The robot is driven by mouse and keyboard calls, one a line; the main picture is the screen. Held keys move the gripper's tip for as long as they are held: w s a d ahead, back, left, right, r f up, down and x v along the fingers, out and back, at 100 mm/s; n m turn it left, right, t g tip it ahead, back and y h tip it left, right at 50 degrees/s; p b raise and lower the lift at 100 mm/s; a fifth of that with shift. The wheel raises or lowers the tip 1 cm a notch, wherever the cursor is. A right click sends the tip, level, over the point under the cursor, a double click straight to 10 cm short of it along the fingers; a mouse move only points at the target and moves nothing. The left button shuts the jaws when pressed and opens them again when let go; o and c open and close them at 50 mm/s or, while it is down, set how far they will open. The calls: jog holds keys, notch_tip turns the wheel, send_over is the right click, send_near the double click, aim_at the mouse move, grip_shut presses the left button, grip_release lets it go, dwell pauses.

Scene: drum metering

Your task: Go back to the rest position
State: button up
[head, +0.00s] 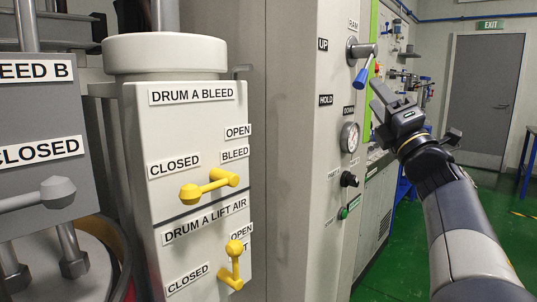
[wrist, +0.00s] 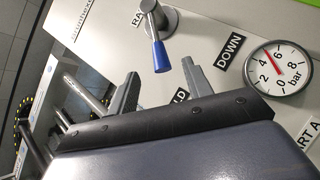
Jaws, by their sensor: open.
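My gripper (head: 381,99) is raised in front of the grey machine panel, at the right of the head view. Its two fingers are apart with nothing between them; they also show in the wrist view (wrist: 160,84). The RAM lever (head: 362,74) has a blue handle and a metal hub. The gripper is just below and to the right of the handle in the head view, and looks clear of it. In the wrist view the blue handle (wrist: 161,57) hangs beyond the gap between the fingertips. UP, HOLD and DOWN labels stand near the lever.
A round pressure gauge (head: 349,137), a black knob (head: 348,179) and a green button (head: 343,213) sit below the lever. Yellow drum A bleed (head: 209,186) and lift air (head: 233,264) handles are at left. Green floor (head: 393,270) lies open behind my arm, with a grey door (head: 484,85) beyond.

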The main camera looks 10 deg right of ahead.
aim_at(363, 76)
jog(key=p+x, duration=0.1)
jog(key=x, duration=0.8)
jog(key=shift+w+p, duration=0.1)
jog(key=shift+p, duration=0.25)
jog(key=shift+h, duration=0.3)
jog(key=shift+f, duration=0.15)
jog(key=b+v, duration=0.2)
jog(key=v, duration=0.9)
jog(key=p+x, duration=0.2)
jog(key=x, duration=0.9)
jog(key=shift+a+r+m+p, duration=0.1)
jog(key=shift+r+m+p, duration=0.2)
jog(key=shift+r+p, duration=0.2)
jog(key=shift+s+a+r+m+h+p, duration=0.1)
jog(key=shift+s+m+h+p, duration=0.15)
jog(key=shift+m+h+p, duration=0.35)
jog(key=shift+g+p, duration=0.3)
jog(key=shift+p, duration=0.3)
jog(key=shift+a+m+h, duration=0.1)
jog(key=shift+m+h, duration=0.2)
jog(key=shift+m, duration=0.1)
